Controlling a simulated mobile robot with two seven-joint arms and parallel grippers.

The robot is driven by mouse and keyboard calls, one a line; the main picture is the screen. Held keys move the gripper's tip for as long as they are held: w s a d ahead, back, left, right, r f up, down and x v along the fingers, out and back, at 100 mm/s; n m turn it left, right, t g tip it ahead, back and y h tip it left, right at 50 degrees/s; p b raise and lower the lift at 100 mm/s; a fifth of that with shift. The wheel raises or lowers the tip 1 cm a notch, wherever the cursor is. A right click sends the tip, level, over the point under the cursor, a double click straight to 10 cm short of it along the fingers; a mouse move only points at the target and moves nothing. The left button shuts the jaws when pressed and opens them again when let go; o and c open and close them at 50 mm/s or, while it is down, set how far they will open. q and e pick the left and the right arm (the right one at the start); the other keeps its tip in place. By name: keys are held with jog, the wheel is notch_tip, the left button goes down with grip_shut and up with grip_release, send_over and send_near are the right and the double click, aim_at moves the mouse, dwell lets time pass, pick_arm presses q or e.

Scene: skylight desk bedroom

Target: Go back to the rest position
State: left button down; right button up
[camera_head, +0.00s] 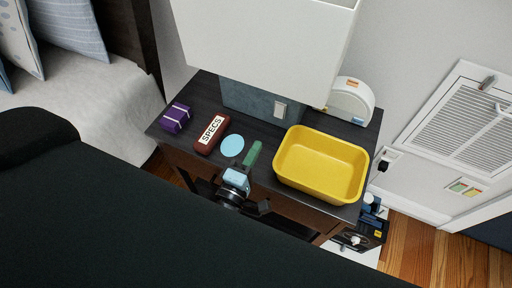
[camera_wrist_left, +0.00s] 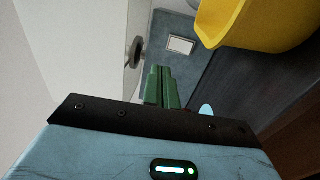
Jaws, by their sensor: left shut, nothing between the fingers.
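My left gripper (camera_head: 254,150) is over the front edge of the nightstand in the head view, between the light blue disc and the yellow bin. Its green fingers are together and hold nothing. In the left wrist view the closed fingers (camera_wrist_left: 160,86) point toward the grey lamp base. My right gripper is in neither view.
The dark nightstand (camera_head: 207,92) carries a yellow bin (camera_head: 322,160), a lamp base (camera_head: 245,100) under a white shade (camera_head: 265,40), a brown SPECS case (camera_head: 212,132), a purple box (camera_head: 175,118), a light blue disc (camera_head: 232,145) and a white rounded device (camera_head: 350,100). A bed (camera_head: 90,100) stands left.

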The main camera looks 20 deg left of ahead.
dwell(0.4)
